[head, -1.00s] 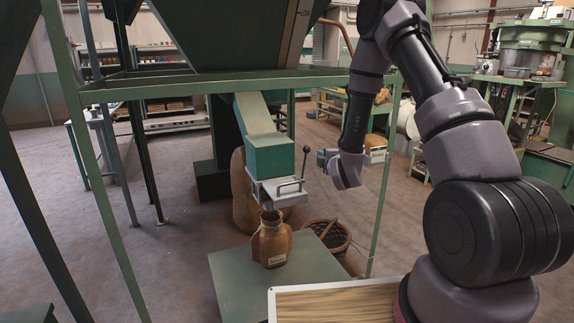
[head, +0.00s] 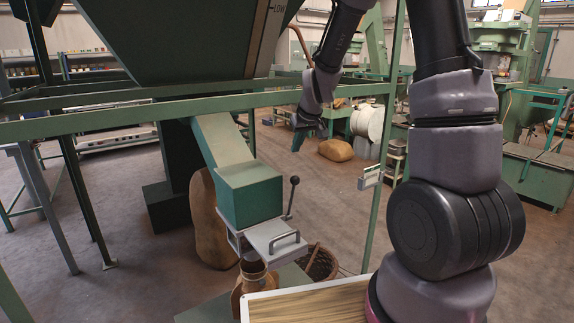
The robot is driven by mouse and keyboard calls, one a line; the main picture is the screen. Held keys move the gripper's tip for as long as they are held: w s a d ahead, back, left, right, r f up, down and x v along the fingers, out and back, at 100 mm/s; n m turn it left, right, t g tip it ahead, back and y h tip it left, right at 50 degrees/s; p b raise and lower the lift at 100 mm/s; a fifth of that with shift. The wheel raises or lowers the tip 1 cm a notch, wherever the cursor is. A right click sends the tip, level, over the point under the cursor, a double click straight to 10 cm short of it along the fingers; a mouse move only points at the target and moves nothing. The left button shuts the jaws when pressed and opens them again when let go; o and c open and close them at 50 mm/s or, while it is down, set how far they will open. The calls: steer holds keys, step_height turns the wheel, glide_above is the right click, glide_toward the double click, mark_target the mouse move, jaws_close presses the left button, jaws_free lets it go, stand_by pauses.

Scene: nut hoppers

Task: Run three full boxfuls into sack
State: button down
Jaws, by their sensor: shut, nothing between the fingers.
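The green measuring box (head: 252,197) hangs at the lower end of the pale chute (head: 222,140) from the dark green hopper (head: 190,45). A grey slide plate (head: 275,237) with a bar handle is under the box. A lever with a black knob (head: 294,180) stands upright at the box's right side. The brown sack (head: 252,274) stands under the outlet, its mouth just below it; its lower part is hidden by the tray edge. Whether nuts fall or how full it is, I cannot tell. My gripper (head: 308,130) is shut and empty, up and right of the box, apart from the lever.
A green frame with a crossbar (head: 120,125) and posts surrounds the chute. A small pale device (head: 371,177) is on the right post. A wood-topped, white-edged tray (head: 310,305) is in front.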

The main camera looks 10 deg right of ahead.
glide_above(293, 193)
steer(key=w, duration=0.1)
steer(key=shift+w+d+f, duration=0.1)
steer(key=shift+f, duration=4.4)
steer(key=shift+d, duration=0.15)
